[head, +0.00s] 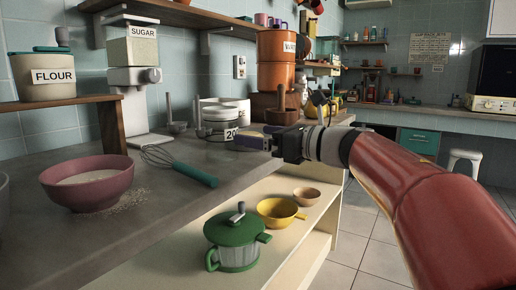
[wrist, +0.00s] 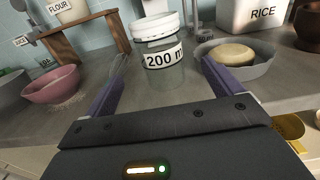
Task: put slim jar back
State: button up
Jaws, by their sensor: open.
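A clear jar with a white lid and a label reading "200 m" (wrist: 163,78) stands upright on the counter in the wrist view. It also shows in the head view (head: 218,126). It is the closest match to a slim jar, but no label names it so. My gripper (wrist: 162,68) is open, its two purple fingers on either side of the jar with gaps between. In the head view my gripper (head: 250,139) is low over the counter from the right. Its fingertips and the jar's base are partly hidden there.
A grey bowl holding a round pale thing (wrist: 262,66) is close to the right finger. A white RICE container (wrist: 250,14) stands behind. A pink bowl (head: 90,183) and a whisk (head: 180,165) are at left. A green lidded pot (head: 237,240) is on the shelf below.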

jog(key=shift+d, duration=0.1)
jog(key=s+d+f+m+t+h, duration=0.25)
jog(key=d+m+h, duration=0.4)
jog(key=m, duration=0.75)
jog(key=s+d+f+m+t+h, duration=0.25)
jog(key=d+m+t+h, duration=0.2)
jog(key=m+h, duration=0.65)
jog(key=s+a+f+m+g+y+p, duration=0.2)
jog(key=s+f+m+g, duration=1)
jog(key=s+f+m, duration=0.9)
jog(key=shift+s+f+y+p, duration=0.35)
jog(key=shift+s+f+y, duration=0.3)
jog(key=shift+s+f, duration=0.35)
